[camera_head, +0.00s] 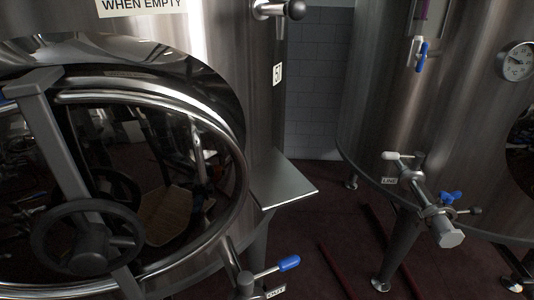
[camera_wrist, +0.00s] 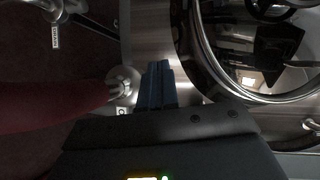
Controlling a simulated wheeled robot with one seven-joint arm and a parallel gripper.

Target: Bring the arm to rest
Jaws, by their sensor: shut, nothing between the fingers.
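My gripper (camera_wrist: 158,84) shows in the wrist view. Its two dark blue fingers are together with nothing between them. They point at the steel wall of a tank, beside a round glossy hatch (camera_wrist: 262,50) on the right. I cannot tell how far the fingertips are from the steel. My gripper is not in the head view.
In the head view, a steel tank with a large hatch and handwheel (camera_head: 88,238) fills the left. A small metal shelf (camera_head: 285,180) sticks out beside it. A blue-handled valve (camera_head: 288,264) is below. A second tank with a gauge (camera_head: 518,62) and outlet valve (camera_head: 440,222) stands right.

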